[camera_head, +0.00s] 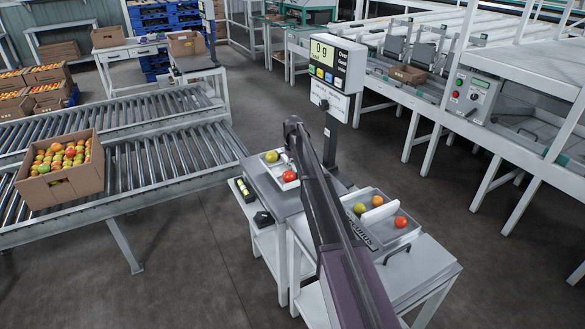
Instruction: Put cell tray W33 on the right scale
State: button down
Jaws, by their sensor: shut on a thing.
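A light cell tray (270,166) with a green and a red tomato is at the near end of the scale post, partly hidden by my arm. My gripper (289,150) is at this tray and shut on it; its fingers are mostly hidden behind my arm. I cannot tell whether the tray touches the surface below. A second grey tray (408,232) with several tomatoes and a white divider is to the right, on the white table. No tray label W33 is readable. A scale display (322,52) on a post reads 0 g.
A white bench (432,262) with a dark handle carries the right tray. A roller conveyor (180,155) at left bears a cardboard box (62,188) of tomatoes. A sorting line with a control box (470,98) runs along the right. The floor between is clear.

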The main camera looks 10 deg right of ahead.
jog(key=shift+f+b, duration=1)
jog(key=shift+f, duration=0.3)
jog(key=shift+f, duration=0.25)
jog(key=shift+c, duration=2.3)
grip_release()
jog(key=c, duration=0.3)
jog(key=shift+r, duration=0.15)
jog(key=shift+r+p, duration=3.3)
jog(key=shift+r, duration=0.15)
